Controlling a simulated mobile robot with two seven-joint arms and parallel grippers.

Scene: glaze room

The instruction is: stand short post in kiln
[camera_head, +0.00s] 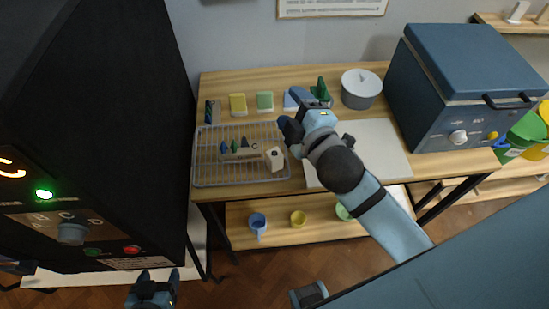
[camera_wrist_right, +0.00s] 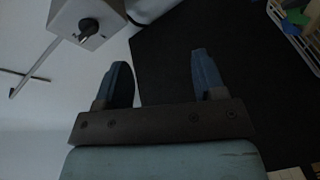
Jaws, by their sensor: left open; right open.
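A wire rack (camera_head: 205,182) on the wooden table holds a beige block with a dark round spot (camera_head: 274,158) and a low beige strip (camera_head: 240,154) with small blue and green cones. I cannot tell which piece is the short post. A large black cabinet (camera_head: 110,110) with a lit control panel fills the left; a blue lidded box with a knob (camera_head: 440,110) stands at the right. I cannot tell which is the kiln; no interior shows. My right gripper (camera_head: 287,130) is open, above the rack's right end; its empty fingers show in the wrist view (camera_wrist_right: 165,80). My left gripper (camera_head: 153,280) is open, low beside the cabinet.
Yellow and green blocks (camera_head: 238,104), a grey lidded pot (camera_head: 360,88) and a pale board (camera_head: 385,142) are on the table. In the wrist view, a pale box with a black knob (camera_wrist_right: 92,22) is beside a dark surface.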

